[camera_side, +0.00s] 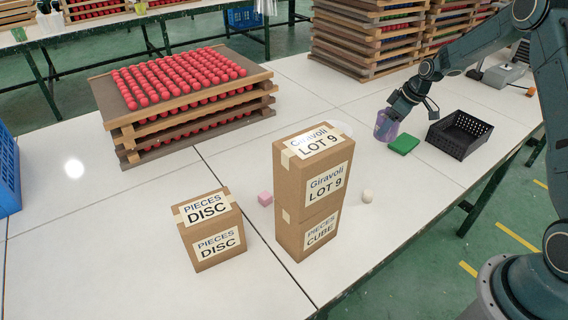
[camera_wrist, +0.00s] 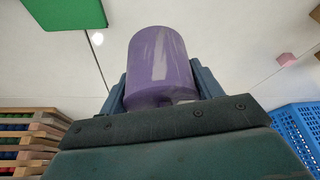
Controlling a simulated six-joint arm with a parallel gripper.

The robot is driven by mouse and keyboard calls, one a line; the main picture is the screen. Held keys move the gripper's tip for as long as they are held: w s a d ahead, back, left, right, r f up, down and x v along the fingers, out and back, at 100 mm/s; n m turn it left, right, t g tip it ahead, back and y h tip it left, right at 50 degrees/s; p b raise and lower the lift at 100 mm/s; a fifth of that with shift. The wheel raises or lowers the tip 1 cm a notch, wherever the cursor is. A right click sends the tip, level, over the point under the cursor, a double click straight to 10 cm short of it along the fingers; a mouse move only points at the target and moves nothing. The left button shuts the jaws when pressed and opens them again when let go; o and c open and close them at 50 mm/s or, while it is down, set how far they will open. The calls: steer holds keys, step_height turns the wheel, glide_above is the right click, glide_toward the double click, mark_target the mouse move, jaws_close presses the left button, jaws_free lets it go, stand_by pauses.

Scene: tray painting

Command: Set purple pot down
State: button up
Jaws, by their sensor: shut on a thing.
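The purple pot (camera_side: 386,126) is at the right of the side view, at my gripper's end. In the wrist view the purple pot (camera_wrist: 160,68) fills the middle, with whitish streaks on its side. My gripper (camera_side: 399,108) is shut on it, one finger on each side, as the wrist view (camera_wrist: 161,90) shows. The pot is beside the green pad (camera_side: 404,144), which also shows in the wrist view (camera_wrist: 66,12). I cannot tell whether the pot's base touches the white table (camera_side: 380,190).
A black crate (camera_side: 459,134) stands right of the green pad. Cardboard boxes (camera_side: 312,190), a pink cube (camera_side: 265,198) and a whitish ball (camera_side: 367,196) are nearer the front. Stacked trays of red balls (camera_side: 185,100) stand at left.

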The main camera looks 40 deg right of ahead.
steer(key=shift+f, duration=4.65)
steer(key=shift+f, duration=0.15)
steer(key=o, duration=1.3)
steer(key=shift+o, duration=0.2)
steer(key=v, duration=1.2)
steer(key=shift+a, duration=0.1)
